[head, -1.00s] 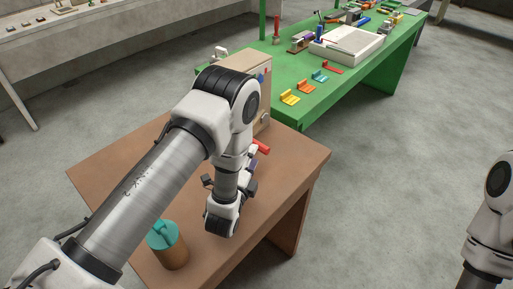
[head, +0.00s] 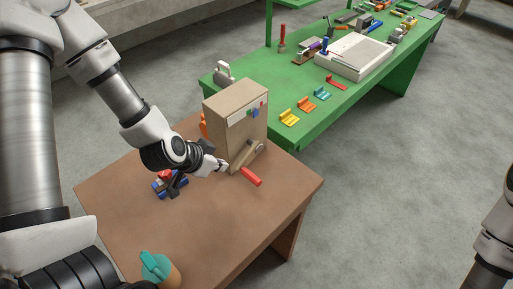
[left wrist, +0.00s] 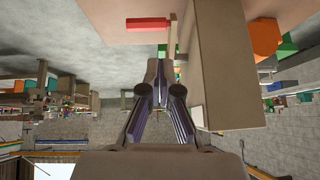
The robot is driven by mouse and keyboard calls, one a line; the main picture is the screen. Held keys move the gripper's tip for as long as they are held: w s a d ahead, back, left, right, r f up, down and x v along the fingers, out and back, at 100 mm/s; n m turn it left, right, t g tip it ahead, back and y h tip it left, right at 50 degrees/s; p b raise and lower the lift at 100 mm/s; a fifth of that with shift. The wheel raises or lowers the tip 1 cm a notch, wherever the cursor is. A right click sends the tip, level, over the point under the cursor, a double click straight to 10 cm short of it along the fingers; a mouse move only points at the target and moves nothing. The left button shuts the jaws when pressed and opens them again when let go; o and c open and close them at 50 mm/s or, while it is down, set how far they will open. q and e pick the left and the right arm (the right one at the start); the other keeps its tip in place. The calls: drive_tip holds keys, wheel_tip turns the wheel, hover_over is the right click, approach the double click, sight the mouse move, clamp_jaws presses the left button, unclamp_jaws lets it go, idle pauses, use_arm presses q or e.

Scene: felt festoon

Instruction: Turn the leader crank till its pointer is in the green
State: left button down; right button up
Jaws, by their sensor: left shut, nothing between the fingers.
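The leader crank has a grey-brown arm (head: 245,156) on the tan box (head: 222,122) and a red handle (head: 251,176) sticking out toward the front right. The handle also shows in the left wrist view (left wrist: 146,24). The box's upper face carries a pale strip (head: 237,117) with small blue, green and red marks; I cannot tell where the pointer stands. My left gripper (head: 224,166) is shut and empty, just left of the crank arm. In the left wrist view its closed fingers (left wrist: 160,72) point toward the crank arm (left wrist: 173,38), beside the box. My right gripper is out of view.
The box stands on a brown table (head: 215,235). A teal-topped jar (head: 157,266) is at its front edge, and a blue and red object (head: 158,186) lies partly behind my left wrist. A green bench (head: 310,125) with several coloured parts is behind. The table's front middle is clear.

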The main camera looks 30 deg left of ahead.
use_arm(q)
drive_tip(key=s+d+b, duration=0.1)
drive_tip(key=b, duration=0.1)
approach(249, 176)
drive_tip(key=shift+h, duration=0.3)
drive_tip(key=b+x, duration=0.1)
drive_tip(key=x, duration=0.4)
drive_tip(key=shift+w+a+f, duration=0.1)
drive_tip(key=shift+w+f, duration=0.2)
drive_tip(key=shift+x, duration=0.8)
